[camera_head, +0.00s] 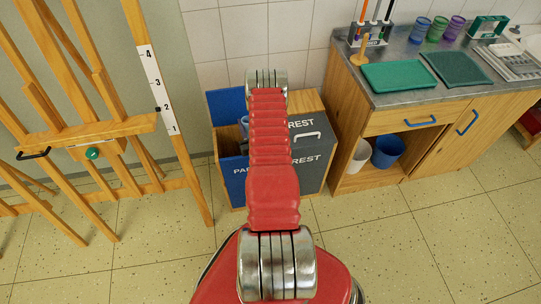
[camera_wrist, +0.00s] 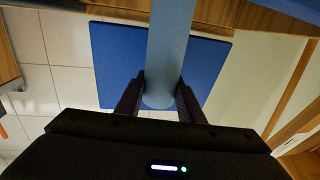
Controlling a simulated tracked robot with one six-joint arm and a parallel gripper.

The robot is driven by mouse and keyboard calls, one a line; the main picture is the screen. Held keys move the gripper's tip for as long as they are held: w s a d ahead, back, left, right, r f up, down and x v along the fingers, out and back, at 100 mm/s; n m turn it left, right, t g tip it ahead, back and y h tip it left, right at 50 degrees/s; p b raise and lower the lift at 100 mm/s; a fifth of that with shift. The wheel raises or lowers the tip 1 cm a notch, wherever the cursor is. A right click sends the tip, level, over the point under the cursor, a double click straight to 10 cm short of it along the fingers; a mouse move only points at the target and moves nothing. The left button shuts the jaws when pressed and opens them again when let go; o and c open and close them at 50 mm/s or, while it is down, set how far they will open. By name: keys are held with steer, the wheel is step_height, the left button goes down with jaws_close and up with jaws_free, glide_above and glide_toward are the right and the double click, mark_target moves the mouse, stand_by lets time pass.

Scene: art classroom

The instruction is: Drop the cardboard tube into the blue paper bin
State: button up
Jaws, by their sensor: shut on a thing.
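The blue paper bin (camera_head: 234,184) stands by the wall, with its blue lid (camera_head: 224,103) raised; my arm covers part of it. In the wrist view a blue panel (camera_wrist: 116,62), which looks like this lid, lies behind the fingers. My gripper (camera_wrist: 161,92) is shut on the cardboard tube (camera_wrist: 168,45), which looks blue-grey here and runs from between the fingers to the top edge. In the head view my arm hides the gripper; a small grey-blue piece beside the arm over the bin may be the tube, but I cannot tell.
A grey bin marked REST (camera_head: 312,172) adjoins on the right in the same wooden housing. A wooden easel (camera_head: 85,135) stands at the left. A sink cabinet (camera_head: 420,120) stands at the right, with a blue bucket (camera_head: 388,153) on its open shelf. The tiled floor in front is clear.

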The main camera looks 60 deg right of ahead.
steer(key=o, duration=1.3)
steer(key=shift+o, duration=0.2)
steer(key=v, duration=1.4)
steer(key=shift+f, duration=0.1)
